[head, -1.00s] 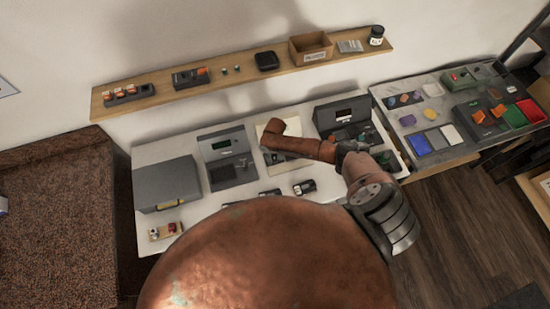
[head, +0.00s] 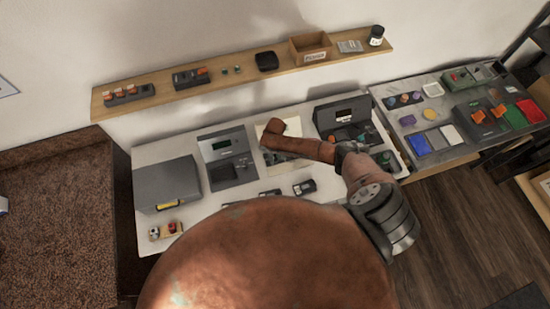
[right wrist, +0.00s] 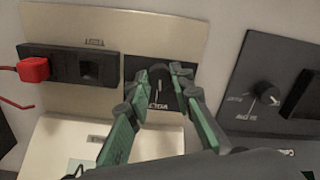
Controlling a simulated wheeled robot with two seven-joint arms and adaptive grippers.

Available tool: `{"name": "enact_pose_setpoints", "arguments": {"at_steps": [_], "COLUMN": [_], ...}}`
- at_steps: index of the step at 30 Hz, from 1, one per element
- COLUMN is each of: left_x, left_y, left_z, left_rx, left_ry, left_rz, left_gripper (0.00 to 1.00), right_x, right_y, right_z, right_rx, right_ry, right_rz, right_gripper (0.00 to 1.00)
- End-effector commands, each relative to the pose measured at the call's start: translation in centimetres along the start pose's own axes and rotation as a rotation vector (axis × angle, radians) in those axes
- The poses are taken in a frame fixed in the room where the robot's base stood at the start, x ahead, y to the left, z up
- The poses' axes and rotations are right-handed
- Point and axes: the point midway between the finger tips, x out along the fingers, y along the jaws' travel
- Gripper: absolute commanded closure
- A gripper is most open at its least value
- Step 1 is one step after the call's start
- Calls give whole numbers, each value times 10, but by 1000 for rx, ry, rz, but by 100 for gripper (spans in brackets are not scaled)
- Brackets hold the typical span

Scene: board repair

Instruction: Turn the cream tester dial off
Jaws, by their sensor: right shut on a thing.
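The cream tester (head: 293,128) stands on the white bench in the head view, partly hidden by my right arm. In the right wrist view its cream panel (right wrist: 150,27) fills the upper left. Its dark dial (right wrist: 159,82) sits on a black plate with small white lettering below. My right gripper (right wrist: 171,72) has its green-sided fingers shut on this dial, one fingertip on each side. The fingers partly cover the dial and its markings, so the exact setting cannot be read. My left gripper is not in view.
A red plug (right wrist: 33,69) sits in the black socket block left of the dial. A dark grey tester (right wrist: 262,62) with its own black knob (right wrist: 269,93) stands close on the right. A grey tester (head: 226,157) stands left of the cream one. A wooden shelf (head: 220,80) runs behind.

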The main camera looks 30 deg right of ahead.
Motion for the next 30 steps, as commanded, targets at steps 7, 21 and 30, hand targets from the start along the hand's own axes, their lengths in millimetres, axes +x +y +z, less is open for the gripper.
{"name": "enact_pose_setpoints", "arguments": {"at_steps": [7,21,30], "left_x": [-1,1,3], "left_y": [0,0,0], "left_z": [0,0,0], "left_rx": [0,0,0], "left_ry": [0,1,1], "left_rz": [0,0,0], "left_gripper": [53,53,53], "right_x": [0,0,0], "right_y": [1,2,2], "right_z": [0,0,0], "right_rx": [-206,-639,-833], "right_ry": [-1,-2,-2], "right_rz": [2,3,3], "right_gripper": [100,100,100]}}
